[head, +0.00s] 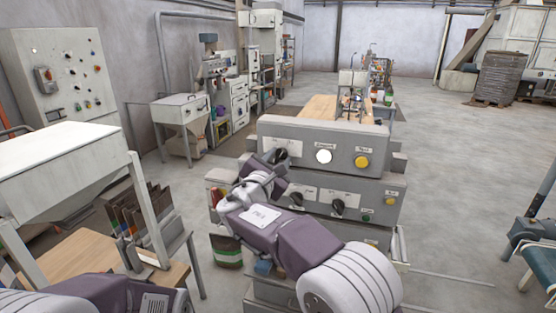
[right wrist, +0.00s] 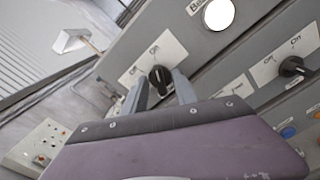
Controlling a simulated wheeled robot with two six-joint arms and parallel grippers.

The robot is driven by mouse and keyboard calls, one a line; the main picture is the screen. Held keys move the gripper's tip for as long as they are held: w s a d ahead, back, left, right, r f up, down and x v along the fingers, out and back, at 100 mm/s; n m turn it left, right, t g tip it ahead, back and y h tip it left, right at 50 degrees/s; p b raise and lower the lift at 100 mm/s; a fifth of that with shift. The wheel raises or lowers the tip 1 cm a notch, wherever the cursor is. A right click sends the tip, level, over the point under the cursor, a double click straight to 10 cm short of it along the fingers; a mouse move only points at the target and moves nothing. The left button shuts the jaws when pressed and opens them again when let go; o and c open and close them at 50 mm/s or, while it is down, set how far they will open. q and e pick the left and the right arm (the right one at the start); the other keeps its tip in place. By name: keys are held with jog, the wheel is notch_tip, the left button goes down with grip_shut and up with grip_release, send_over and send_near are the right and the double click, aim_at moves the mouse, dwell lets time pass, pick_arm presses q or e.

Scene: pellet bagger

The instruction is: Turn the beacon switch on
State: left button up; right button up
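A dark rotary knob (right wrist: 160,77) on a white On/Off label plate sits on the grey control panel in the right wrist view. It also shows at the upper left of the panel in the head view (head: 281,155). Its label name is not readable, so I cannot confirm it is the beacon switch. My right gripper (right wrist: 161,82) is open, one finger on each side of the knob, with small gaps visible. In the head view the right gripper (head: 269,163) is at the panel's upper left. The knob's exact setting is unclear. Only part of my left arm shows, bottom left.
Beside the knob is a round white lamp or button (head: 323,157), then a yellow button (head: 361,162). A lower panel row has another black knob (head: 338,206) and a green button (head: 390,200). A white hopper table (head: 70,160) stands left.

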jog(key=b+v, duration=0.2)
jog(key=v, duration=0.7)
